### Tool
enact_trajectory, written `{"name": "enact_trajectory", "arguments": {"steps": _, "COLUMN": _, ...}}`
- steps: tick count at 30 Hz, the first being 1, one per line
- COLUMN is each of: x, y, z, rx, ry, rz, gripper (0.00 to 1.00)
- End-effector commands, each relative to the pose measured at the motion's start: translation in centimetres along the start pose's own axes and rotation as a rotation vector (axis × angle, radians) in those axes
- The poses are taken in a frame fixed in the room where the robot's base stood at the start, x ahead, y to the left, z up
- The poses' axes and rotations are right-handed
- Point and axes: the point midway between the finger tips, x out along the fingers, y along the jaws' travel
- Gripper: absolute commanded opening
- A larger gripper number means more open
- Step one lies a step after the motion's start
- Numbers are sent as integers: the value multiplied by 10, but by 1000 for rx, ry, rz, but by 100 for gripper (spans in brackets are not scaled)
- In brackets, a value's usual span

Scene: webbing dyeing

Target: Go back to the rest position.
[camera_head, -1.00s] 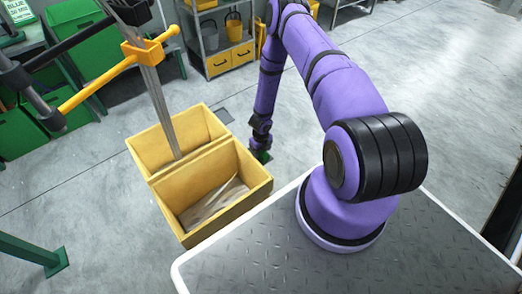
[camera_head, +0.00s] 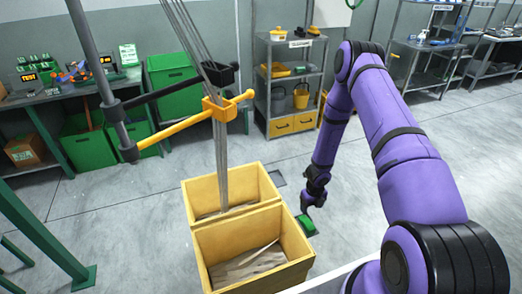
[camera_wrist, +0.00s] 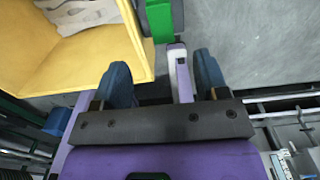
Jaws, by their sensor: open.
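My gripper (camera_head: 307,206) hangs at the end of my purple arm, just right of a yellow two-part bin (camera_head: 298,243). In the wrist view my gripper (camera_wrist: 163,72) has its two dark blue fingers spread apart, with nothing held between them. The yellow bin (camera_wrist: 128,62) fills the upper left there, beside the left finger. A small green thing (camera_head: 306,225) is below my gripper in the head view. I cannot tell whether they touch.
Grey webbing (camera_head: 220,150) runs down through a yellow guide (camera_head: 220,110) into the bin's far compartment; more grey strips (camera_head: 245,262) lie in the near one. A shelf rack (camera_head: 290,85) and a workbench (camera_head: 70,90) stand behind. Floor right of my arm is clear.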

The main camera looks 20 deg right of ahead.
Motion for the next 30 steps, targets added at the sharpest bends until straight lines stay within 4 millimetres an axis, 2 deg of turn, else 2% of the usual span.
{"name": "enact_trajectory", "arguments": {"steps": 5, "x": -9, "y": 0, "z": 6, "rx": -26, "ry": -14, "rz": 2, "gripper": 67}}
{"name": "enact_trajectory", "arguments": {"steps": 8, "x": -32, "y": 2, "z": 19, "rx": -98, "ry": -48, "rz": 7, "gripper": 67}}
{"name": "enact_trajectory", "arguments": {"steps": 13, "x": -100, "y": 11, "z": 52, "rx": -321, "ry": -141, "rz": 16, "gripper": 67}}
{"name": "enact_trajectory", "arguments": {"steps": 18, "x": -174, "y": 25, "z": 73, "rx": -568, "ry": -229, "rz": 12, "gripper": 67}}
{"name": "enact_trajectory", "arguments": {"steps": 24, "x": -259, "y": 46, "z": 83, "rx": -862, "ry": -316, "rz": -13, "gripper": 67}}
{"name": "enact_trajectory", "arguments": {"steps": 30, "x": -339, "y": 69, "z": 75, "rx": -1154, "ry": -383, "rz": -55, "gripper": 67}}
